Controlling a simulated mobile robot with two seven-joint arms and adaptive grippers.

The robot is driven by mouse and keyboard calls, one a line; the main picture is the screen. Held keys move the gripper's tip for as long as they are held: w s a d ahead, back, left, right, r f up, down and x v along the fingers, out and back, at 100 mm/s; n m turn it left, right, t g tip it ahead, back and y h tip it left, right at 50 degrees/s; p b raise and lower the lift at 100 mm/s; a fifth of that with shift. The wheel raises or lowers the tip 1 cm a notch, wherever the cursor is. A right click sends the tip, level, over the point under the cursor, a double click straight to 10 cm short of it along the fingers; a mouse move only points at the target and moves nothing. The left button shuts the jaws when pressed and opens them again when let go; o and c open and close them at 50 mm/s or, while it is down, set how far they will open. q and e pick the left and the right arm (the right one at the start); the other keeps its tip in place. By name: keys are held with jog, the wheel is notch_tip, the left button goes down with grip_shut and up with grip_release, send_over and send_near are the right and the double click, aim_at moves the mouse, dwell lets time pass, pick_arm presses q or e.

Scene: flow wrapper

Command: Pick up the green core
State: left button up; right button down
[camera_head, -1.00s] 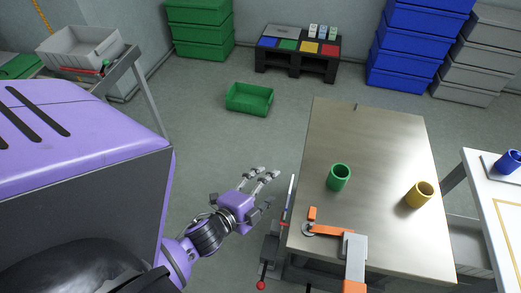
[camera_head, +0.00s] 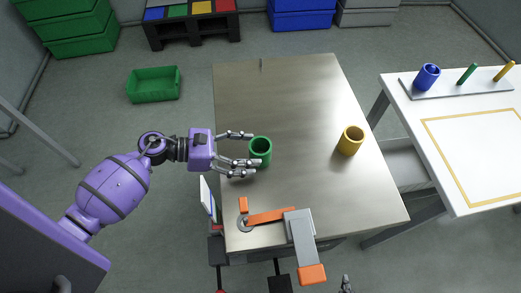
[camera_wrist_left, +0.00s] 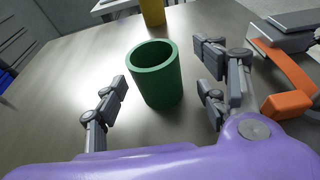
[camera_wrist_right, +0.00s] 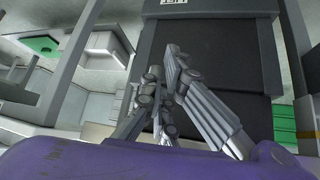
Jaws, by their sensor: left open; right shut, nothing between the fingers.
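The green core (camera_head: 260,151), a hollow green cylinder, stands upright on the metal table (camera_head: 290,90) near its left edge. In the left wrist view the green core (camera_wrist_left: 155,76) stands between the spread fingers, slightly beyond their tips. My left gripper (camera_head: 248,150) is open, with its fingers on either side of the core's near side; it does not grip the core. It also shows in the left wrist view (camera_wrist_left: 168,90). My right gripper (camera_wrist_right: 165,75) is shut and empty in the right wrist view, away from the core.
A yellow core (camera_head: 350,141) stands on the table's right side. An orange and grey arm device (camera_head: 270,215) sits at the front edge. A white table (camera_head: 470,130) at the right bears a blue core (camera_head: 427,77) on a peg board. A green bin (camera_head: 153,84) lies on the floor.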

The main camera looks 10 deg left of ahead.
aim_at(260, 151)
pick_arm(q)
jog(key=x, duration=0.2)
jog(key=p+x, duration=0.1)
jog(key=x, duration=0.1)
jog(key=shift+w+f, duration=0.2)
jog(key=shift+w, duration=0.1)
jog(key=c, duration=1.2)
